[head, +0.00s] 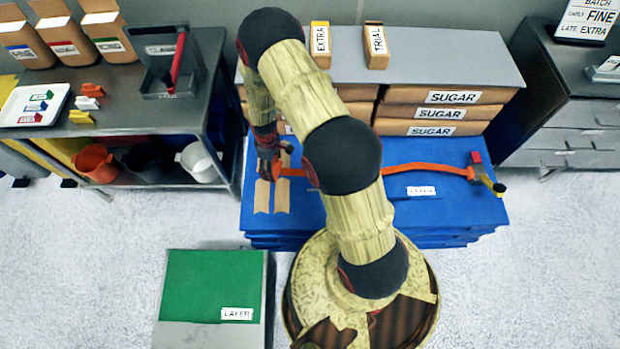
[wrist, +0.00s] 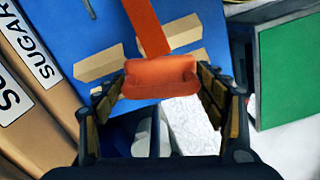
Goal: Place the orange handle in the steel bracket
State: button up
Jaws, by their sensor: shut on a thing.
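The orange handle (head: 420,168) is a long thin bar lying across the blue top, with a wider orange end piece (wrist: 160,78) at my gripper. My gripper (head: 270,172) is at the left end of the bar, over the blue top. In the wrist view its two fingers (wrist: 165,95) stand on either side of the orange end piece, shut on it. My arm hides the middle of the bar in the head view. A grey metal holder (head: 155,88) with a red-handled tool stands on the left bench; I cannot tell whether it is the steel bracket.
Pale wooden strips (head: 262,197) lie on the blue top (head: 450,215) under my gripper. A red, yellow and black piece (head: 484,172) is at the bar's right end. Sugar boxes (head: 445,97) stand behind. A green-topped block (head: 208,285) is front left. Bare floor lies around.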

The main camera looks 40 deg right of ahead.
aim_at(280, 162)
jog(key=d+f+n, duration=0.1)
jog(key=d+f, duration=0.1)
jog(key=w+d+f+n+b, duration=0.1)
jog(key=d+f+n, duration=0.1)
jog(key=shift+w+f, duration=0.1)
jog(key=shift+f, duration=0.15)
jog(key=shift+n, duration=0.3)
jog(key=s+d+f+b, duration=0.1)
jog(key=s+d+f, duration=0.1)
jog(key=d+f, duration=0.1)
jog(key=s+d+f+b, duration=0.1)
jog(key=d+f, duration=0.2)
jog(key=d, duration=0.1)
jog(key=s+d+f+b, duration=0.2)
jog(key=d, duration=0.2)
jog(key=shift+s+d+f, duration=0.35)
jog(key=shift+f, duration=0.05)
jog(key=shift+s+d+f, duration=0.2)
jog(key=shift+d+f, duration=0.1)
jog(key=shift+f, duration=0.1)
notch_tip(280, 162, down, 4)
jog(key=shift+d+r+b, duration=0.15)
jog(key=shift+r+b, duration=0.1)
jog(key=shift+b, duration=0.65)
jog(key=shift+r, duration=0.1)
